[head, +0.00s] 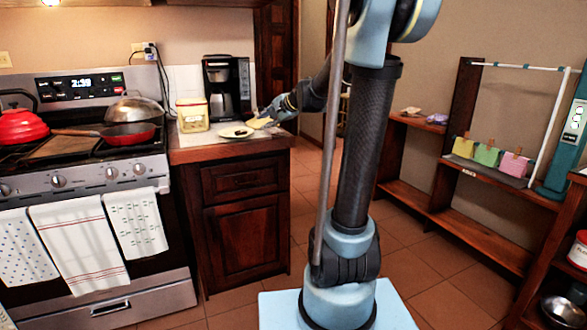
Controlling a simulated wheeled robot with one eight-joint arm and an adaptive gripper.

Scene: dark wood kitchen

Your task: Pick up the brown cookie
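A small dark brown piece, which looks like the brown cookie (240,132), lies on a pale plate (225,133) on the counter right of the stove. My gripper (262,116) is just right of the plate, low over the counter's right end, with its fingers pointing left. A tan, flat thing (260,123) shows at the fingertips. It is too small to tell whether it is held or lies behind or under them. The finger gap is not clear at this size.
A yellow and white canister (192,115) and a black coffee maker (226,88) stand behind the plate. The stove at left bears a red pan (128,134) and a red kettle (20,126). An open wooden shelf (470,225) stands at right.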

